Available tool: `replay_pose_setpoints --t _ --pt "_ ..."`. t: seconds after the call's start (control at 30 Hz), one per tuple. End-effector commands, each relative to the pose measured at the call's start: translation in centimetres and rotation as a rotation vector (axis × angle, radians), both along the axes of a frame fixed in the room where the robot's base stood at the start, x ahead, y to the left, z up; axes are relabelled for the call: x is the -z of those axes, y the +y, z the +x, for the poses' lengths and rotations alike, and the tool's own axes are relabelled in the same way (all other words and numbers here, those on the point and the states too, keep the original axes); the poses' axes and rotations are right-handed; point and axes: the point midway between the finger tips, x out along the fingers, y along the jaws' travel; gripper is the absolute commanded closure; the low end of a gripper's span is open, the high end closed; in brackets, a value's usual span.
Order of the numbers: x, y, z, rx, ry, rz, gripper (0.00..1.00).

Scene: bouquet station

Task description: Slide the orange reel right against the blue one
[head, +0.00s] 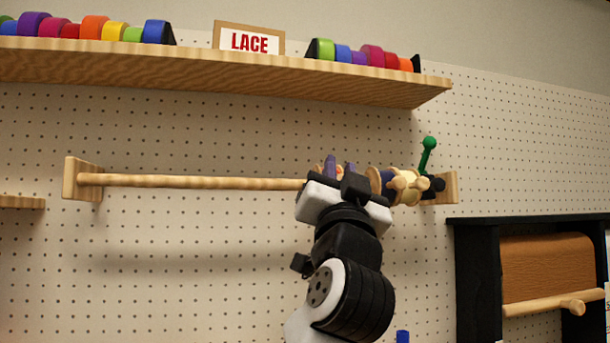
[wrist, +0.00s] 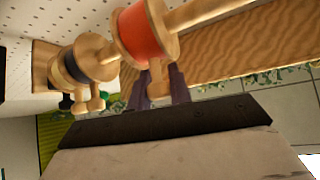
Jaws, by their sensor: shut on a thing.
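The orange reel (wrist: 147,32), with pale wooden flanges, sits on a wooden rod (head: 190,181). A small wooden knob (wrist: 156,78) hangs at its lower side. My gripper (wrist: 159,82) is shut on this knob, with a purple finger on each side. In the head view my gripper (head: 340,168) is at the rod and hides most of the orange reel. The blue reel (head: 386,178) is to the right on the rod; in the wrist view it looks dark (wrist: 70,67), left of the orange one.
A wooden end bracket (head: 83,180) holds the rod at the left. A green lever (head: 428,155) stands by the right end. A shelf (head: 230,72) with coloured rolls runs above. A black-framed paper roll (head: 545,268) is at the lower right. The rod's left part is bare.

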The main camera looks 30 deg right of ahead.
Motion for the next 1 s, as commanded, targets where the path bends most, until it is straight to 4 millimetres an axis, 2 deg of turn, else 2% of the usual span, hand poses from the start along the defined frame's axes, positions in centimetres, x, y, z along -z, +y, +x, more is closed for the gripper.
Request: replay_pose_setpoints --t 0.13,0.5,0.53,0.67,0.7,1.0 --pt "0.14 -0.9 -0.05 -0.001 0.006 0.003 1.0" --pt "0.17 -1.01 -0.08 -0.001 0.006 0.003 1.0" --pt "0.17 -1.01 -0.08 -0.001 0.006 0.003 0.78" --pt "0.19 -1.02 -0.08 -0.001 0.006 0.003 0.61" --pt "0.2 -1.02 -0.09 -0.002 0.007 0.003 0.58" --pt "0.15 -0.99 -0.18 -0.001 0.005 0.002 0.58"
